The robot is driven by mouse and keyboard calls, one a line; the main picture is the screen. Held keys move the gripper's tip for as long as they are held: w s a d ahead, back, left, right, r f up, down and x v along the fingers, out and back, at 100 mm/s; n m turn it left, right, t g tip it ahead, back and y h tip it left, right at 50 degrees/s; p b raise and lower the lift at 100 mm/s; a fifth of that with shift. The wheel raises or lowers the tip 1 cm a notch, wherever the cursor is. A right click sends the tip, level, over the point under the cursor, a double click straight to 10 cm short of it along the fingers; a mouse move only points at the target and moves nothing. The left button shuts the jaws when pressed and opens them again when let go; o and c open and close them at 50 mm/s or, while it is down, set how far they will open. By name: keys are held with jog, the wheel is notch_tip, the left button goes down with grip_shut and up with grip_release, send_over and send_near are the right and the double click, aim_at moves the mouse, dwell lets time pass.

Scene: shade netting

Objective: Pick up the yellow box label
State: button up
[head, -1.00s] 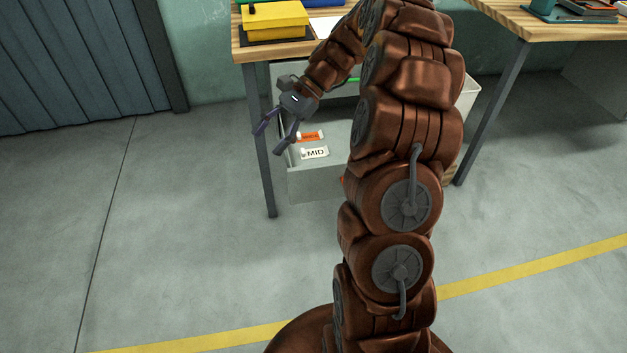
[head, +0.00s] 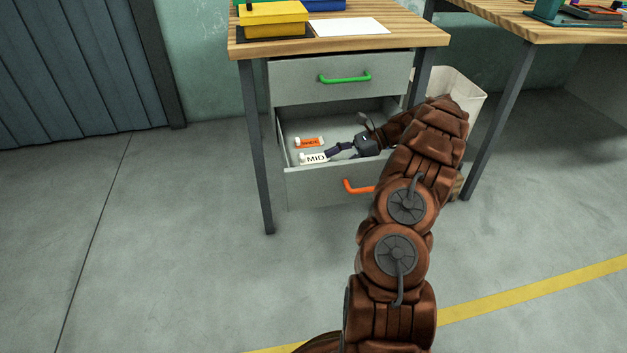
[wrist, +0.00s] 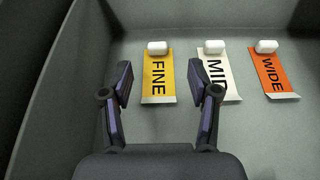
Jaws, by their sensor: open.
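The yellow box label (wrist: 157,78), printed FINE with a white tab at its top, lies flat on the drawer floor in the wrist view. My gripper (wrist: 169,88) is open and empty, its fingers on either side of the yellow label in that picture. The right finger overlaps part of the white MID label (wrist: 214,72). In the head view my gripper (head: 345,135) reaches into the open lower drawer (head: 330,186). I cannot make out the yellow label there. Whether the fingers touch the drawer floor is unclear.
An orange WIDE label (wrist: 273,76) lies right of the MID label; it also shows in the head view (head: 309,142). Drawer walls surround the labels. The shut upper drawer (head: 300,84) and desk top (head: 400,40) are above. A white bin (head: 466,95) stands to the right.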

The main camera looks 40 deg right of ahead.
jog(key=shift+s+f+b+x, duration=0.15)
jog(key=shift+b+x, duration=0.55)
jog(key=shift+x, duration=1.2)
jog(key=shift+s+f+b+x, duration=0.15)
jog(key=shift+b+x, duration=0.5)
jog(key=shift+x, duration=1.25)
jog(key=shift+r, duration=0.1)
jog(key=c, duration=0.8)
